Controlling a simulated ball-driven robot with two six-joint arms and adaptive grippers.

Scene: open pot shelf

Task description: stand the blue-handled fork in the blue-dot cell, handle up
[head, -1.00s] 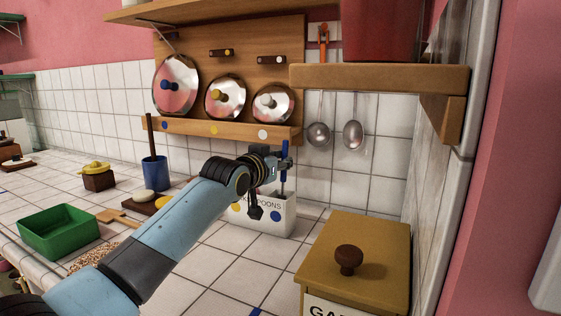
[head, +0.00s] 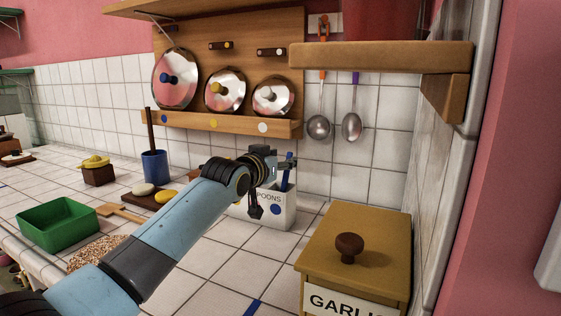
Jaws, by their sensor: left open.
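The blue-handled fork (head: 288,174) stands handle up in the white utensil holder (head: 285,217), at its right side. The blue dot (head: 274,209) is on the holder's front face below the handle. The lower part of the fork is hidden inside the holder, so I cannot see the tines. My left gripper (head: 284,163) is open at the upper part of the handle. My arm covers the holder's left part. My right gripper is not in view.
A yellow garlic box (head: 350,265) with a brown knob stands right of the holder. A wooden shelf (head: 380,56) juts out above, with two ladles hanging beneath. A blue cup (head: 155,167) and a green bin (head: 58,226) are at left.

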